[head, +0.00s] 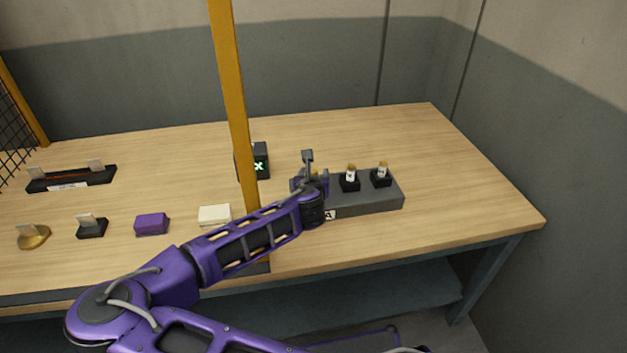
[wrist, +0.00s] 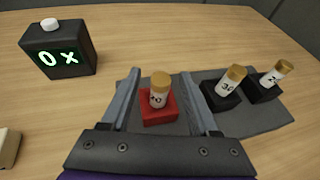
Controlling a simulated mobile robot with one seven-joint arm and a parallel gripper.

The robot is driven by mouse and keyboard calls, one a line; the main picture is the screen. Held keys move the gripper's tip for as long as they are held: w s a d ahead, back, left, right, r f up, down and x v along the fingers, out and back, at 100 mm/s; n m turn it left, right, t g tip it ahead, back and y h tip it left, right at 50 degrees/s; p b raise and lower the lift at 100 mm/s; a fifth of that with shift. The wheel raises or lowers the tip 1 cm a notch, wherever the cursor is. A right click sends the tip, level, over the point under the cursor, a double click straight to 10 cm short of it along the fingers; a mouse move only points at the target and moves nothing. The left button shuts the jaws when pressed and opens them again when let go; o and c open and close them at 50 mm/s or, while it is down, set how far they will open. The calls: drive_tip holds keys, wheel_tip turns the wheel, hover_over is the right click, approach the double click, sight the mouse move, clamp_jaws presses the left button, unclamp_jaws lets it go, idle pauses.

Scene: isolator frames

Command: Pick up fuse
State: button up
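Three white fuses with gold-brown caps stand upright in a row on a grey block (head: 370,200). In the wrist view, the left fuse (wrist: 158,97) sits in a red holder (wrist: 159,116). The middle fuse (wrist: 230,82) and the right fuse (wrist: 277,75) sit in black holders. The head view also shows the middle fuse (head: 350,172) and the right fuse (head: 382,169). My gripper (wrist: 161,78) is open, with one finger on each side of the left fuse and visible gaps. In the head view my gripper (head: 311,172) mostly hides that fuse.
A black box (wrist: 58,50) with a green "0 x" display stands to the left. A yellow post (head: 235,100) rises behind my forearm. A cream block (head: 214,214), a purple block (head: 151,224) and other small parts lie left. The right table end is clear.

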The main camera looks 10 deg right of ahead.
clamp_jaws()
